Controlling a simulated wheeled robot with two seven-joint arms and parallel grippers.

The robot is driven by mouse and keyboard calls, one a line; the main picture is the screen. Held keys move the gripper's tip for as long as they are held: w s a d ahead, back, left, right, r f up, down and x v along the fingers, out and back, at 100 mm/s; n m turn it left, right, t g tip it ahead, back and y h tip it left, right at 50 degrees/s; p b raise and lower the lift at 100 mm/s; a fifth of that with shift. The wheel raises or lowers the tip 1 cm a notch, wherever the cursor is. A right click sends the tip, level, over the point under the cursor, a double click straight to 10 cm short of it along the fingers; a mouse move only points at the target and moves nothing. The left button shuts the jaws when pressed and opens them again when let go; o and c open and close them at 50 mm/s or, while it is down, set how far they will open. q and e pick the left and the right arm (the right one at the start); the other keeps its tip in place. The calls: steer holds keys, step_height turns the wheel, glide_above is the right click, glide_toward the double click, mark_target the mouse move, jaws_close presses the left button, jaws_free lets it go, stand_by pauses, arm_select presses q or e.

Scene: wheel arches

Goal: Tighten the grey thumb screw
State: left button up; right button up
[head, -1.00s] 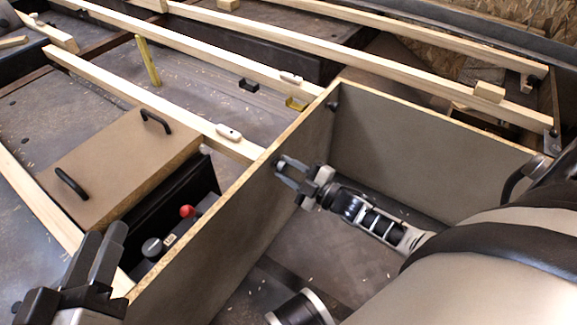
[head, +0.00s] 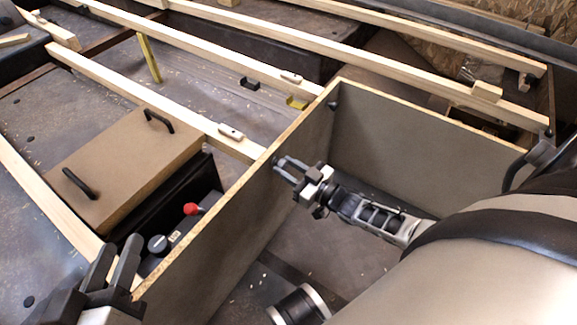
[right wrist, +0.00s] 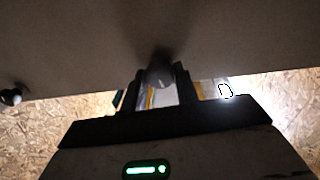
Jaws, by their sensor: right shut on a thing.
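The grey thumb screw (right wrist: 160,71) is a round knob on the inner face of the box's panel (head: 235,215). In the right wrist view it sits between the two fingers of my right gripper (right wrist: 161,80). In the head view my right gripper (head: 282,167) reaches to the panel near its top edge, shut on the screw; the fingers largely hide the screw there. My left gripper (head: 113,264) is at the lower left of the head view, fingers apart, with nothing seen between them.
A second dark knob (head: 333,105) is near the box's far corner. Left of the panel are a brown lid with black handles (head: 130,160), a red knob (head: 192,209) and a grey knob (head: 157,245). Long wooden beams (head: 190,80) cross behind. The box's floor (head: 345,260) looks mostly clear.

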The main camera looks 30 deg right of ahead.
steer(key=shift+s+d+f+m, duration=0.15)
steer(key=shift+f+m, duration=0.05)
steer(key=shift+m, duration=0.5)
steer(key=o, duration=0.9)
steer(key=shift+c, duration=0.2)
steer(key=shift+o, duration=0.6)
steer(key=shift+r, duration=0.1)
